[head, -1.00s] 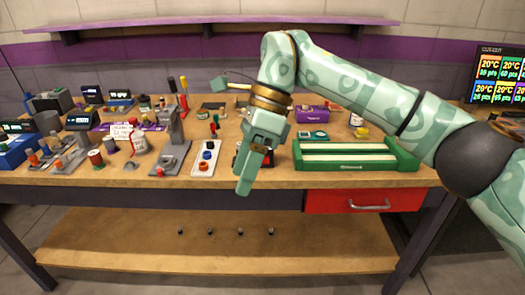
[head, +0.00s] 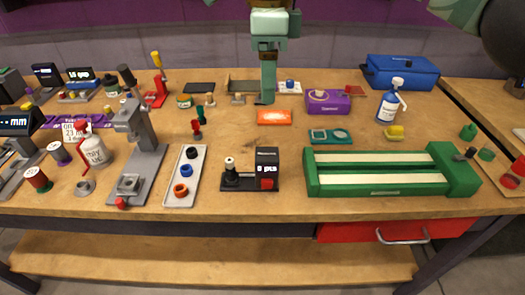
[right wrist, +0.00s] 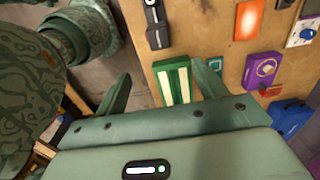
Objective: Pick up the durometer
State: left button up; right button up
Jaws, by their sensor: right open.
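The durometer appears to be the black device (head: 239,183) reading "0 pts", with a red button at its front and a black post with a pale top at its left. It stands on the bench between the grey tray and the green slot track (head: 392,191). It seems to show at the top of the right wrist view (right wrist: 156,24). My right gripper (head: 266,98) is open and empty, pointing down beyond the durometer and the orange packet, apart from the device. The right wrist view shows its two spread fingers (right wrist: 160,90). My left gripper is out of view.
The tray (head: 171,199) with several rings and a grey stand (head: 146,165) are left of the durometer. The orange packet (head: 274,117), a teal device (head: 330,136) and a purple box (head: 328,102) lie behind. Bare bench lies between durometer and packet.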

jog(key=b, duration=0.4)
send_over(264, 154)
jog(key=f, duration=1)
jog(key=shift+w+d+f, duration=0.1)
jog(key=shift+w+d, duration=0.2)
jog(key=shift+w, duration=0.1)
jog(key=shift+s+f+b, duration=0.15)
jog(key=shift+f+b, duration=0.25)
jog(key=shift+f, duration=0.05)
jog(key=f+b, duration=0.1)
jog(key=f, duration=0.1)
jog(key=f+b, duration=0.2)
jog(key=f, duration=0.1)
jog(key=shift+s+a+f, duration=0.1)
jog(key=shift+a+f, duration=0.05)
jog(key=shift+a, duration=0.05)
jog(key=shift+s+r, duration=0.15)
jog(key=shift+r, duration=0.05)
grip_shut()
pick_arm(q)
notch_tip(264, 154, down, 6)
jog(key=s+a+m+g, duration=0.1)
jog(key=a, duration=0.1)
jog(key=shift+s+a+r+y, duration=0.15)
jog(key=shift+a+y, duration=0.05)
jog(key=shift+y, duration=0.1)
pick_arm(e)
jog(key=shift+r, duration=0.1)
